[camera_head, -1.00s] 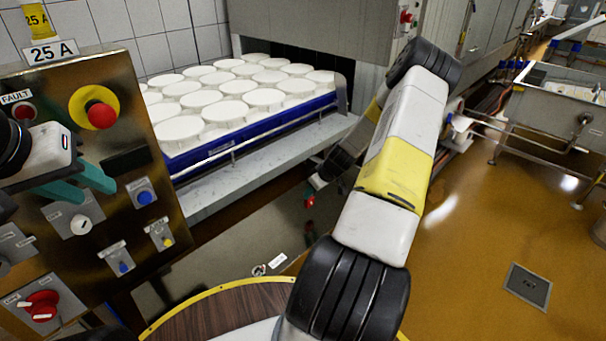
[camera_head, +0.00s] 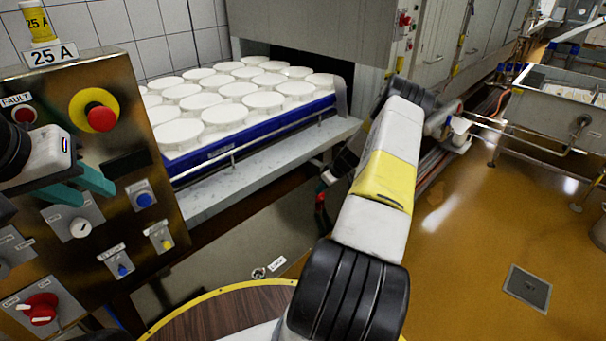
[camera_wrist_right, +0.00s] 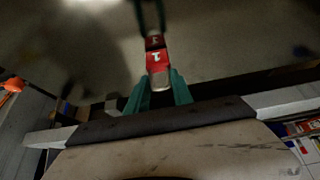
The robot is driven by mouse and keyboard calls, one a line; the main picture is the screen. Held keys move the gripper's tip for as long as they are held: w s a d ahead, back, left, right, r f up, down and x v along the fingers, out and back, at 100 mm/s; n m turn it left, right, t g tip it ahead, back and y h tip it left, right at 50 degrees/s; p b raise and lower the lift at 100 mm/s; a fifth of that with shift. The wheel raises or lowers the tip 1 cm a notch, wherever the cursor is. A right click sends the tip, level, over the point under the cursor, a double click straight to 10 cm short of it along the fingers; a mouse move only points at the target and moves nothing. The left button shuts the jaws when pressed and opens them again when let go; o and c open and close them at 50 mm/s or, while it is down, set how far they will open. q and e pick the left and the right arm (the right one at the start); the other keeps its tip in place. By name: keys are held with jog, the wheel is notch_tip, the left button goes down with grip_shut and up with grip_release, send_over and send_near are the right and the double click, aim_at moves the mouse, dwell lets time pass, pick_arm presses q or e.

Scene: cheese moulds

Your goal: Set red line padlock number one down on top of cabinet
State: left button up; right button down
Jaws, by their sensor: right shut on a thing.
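A red padlock (camera_wrist_right: 157,62) with a white number 1 on its face is in the right wrist view, its dark upper part pointing away. My right gripper (camera_wrist_right: 156,88) is shut on its pale end with teal fingers. In the head view the padlock (camera_head: 320,198) is a small red spot below my right gripper (camera_head: 323,185), mostly hidden beyond my arm. My left gripper (camera_head: 82,188) is open and empty, in front of the steel control cabinet (camera_head: 125,215) marked 25 A. I cannot tell which cabinet top the task means.
A blue tray (camera_head: 255,128) of white round moulds stands on a grey ledge (camera_head: 222,190) behind. A white tag (camera_head: 277,263) lies on a grey surface below. A steel basin (camera_head: 550,105) is at the right; the orange-brown floor is mostly open.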

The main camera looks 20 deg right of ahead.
jog(key=shift+f, duration=0.15)
jog(key=c, duration=1.1)
grip_release()
jog(key=v, duration=1.2)
jog(key=s+a+r, duration=0.3)
jog(key=a+r, duration=0.7)
jog(key=r, duration=0.3)
jog(key=s+a+r, duration=0.4)
jog(key=a+r, duration=0.6)
jog(key=r, duration=0.3)
jog(key=s+a+r+m, duration=0.1)
jog(key=s+a+r, duration=0.2)
jog(key=s, duration=0.4)
jog(key=s+a+r+m, duration=0.1)
jog(key=s+a+r, duration=0.1)
jog(key=s+a, duration=0.3)
jog(key=s+a+r+m, duration=0.2)
jog(key=s+a+r, duration=0.1)
jog(key=s, duration=0.8)
jog(key=shift+a+r+t, duration=0.3)
jog(key=shift+a+r, duration=0.05)
jog(key=shift+a, duration=0.2)
